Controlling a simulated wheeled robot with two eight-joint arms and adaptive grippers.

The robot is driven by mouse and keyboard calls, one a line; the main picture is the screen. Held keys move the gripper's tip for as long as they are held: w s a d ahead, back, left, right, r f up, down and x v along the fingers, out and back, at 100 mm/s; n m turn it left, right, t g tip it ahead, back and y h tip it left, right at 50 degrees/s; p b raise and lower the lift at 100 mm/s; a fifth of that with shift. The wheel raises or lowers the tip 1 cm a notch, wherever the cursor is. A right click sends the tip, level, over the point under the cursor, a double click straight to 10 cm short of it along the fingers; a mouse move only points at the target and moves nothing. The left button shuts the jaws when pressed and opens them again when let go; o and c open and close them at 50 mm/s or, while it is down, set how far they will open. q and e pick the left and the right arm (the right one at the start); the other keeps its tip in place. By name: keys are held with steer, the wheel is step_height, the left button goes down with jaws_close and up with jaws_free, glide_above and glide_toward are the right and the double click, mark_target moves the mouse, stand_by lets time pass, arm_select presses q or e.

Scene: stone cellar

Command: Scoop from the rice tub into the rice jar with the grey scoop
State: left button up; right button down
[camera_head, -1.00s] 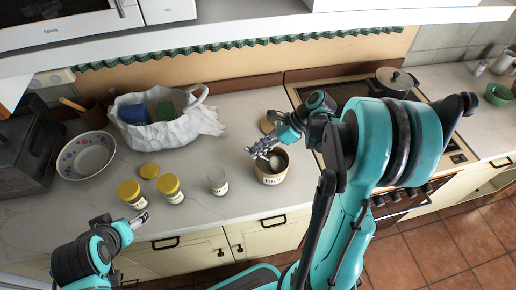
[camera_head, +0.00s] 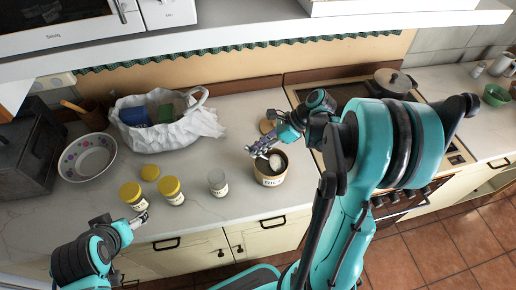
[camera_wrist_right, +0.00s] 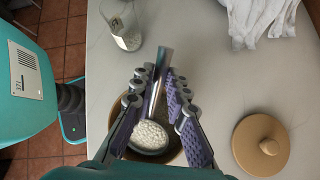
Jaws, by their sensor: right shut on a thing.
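My right gripper (camera_head: 262,150) is shut on the grey scoop (camera_wrist_right: 157,88), whose handle runs between the fingers in the right wrist view. The scoop's bowl is heaped with white rice (camera_wrist_right: 149,136) and is at the mouth of the rice tub (camera_head: 270,181). I cannot tell how far it clears the rim. The tub is tan and round, with a label; my gripper partly hides it in the wrist view. The rice jar (camera_head: 218,183) is a clear, open, labelled jar left of the tub. My left gripper (camera_head: 141,218) is low beside a yellow-lidded jar; its jaw opening is unclear.
Two yellow-lidded jars (camera_head: 171,191) and a loose yellow lid (camera_head: 150,172) are left of the rice jar. A round tan lid (camera_wrist_right: 261,145) lies beside the tub. Behind are a white bag (camera_head: 185,130) and a bowl (camera_head: 87,156). A hob with a pot (camera_head: 394,81) is right.

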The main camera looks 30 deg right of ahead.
steer(key=shift+r+p, duration=2.55)
steer(key=shift+r, duration=1.05)
steer(key=shift+w+a+r+g+h+p, duration=0.1)
steer(key=shift+w+a+g+h+p, duration=0.45)
steer(key=shift+a+g+h+p, duration=0.35)
steer(key=shift+w+a+h+p, duration=0.1)
steer(key=shift+w+h+p, duration=0.15)
steer(key=shift+h+p, duration=0.2)
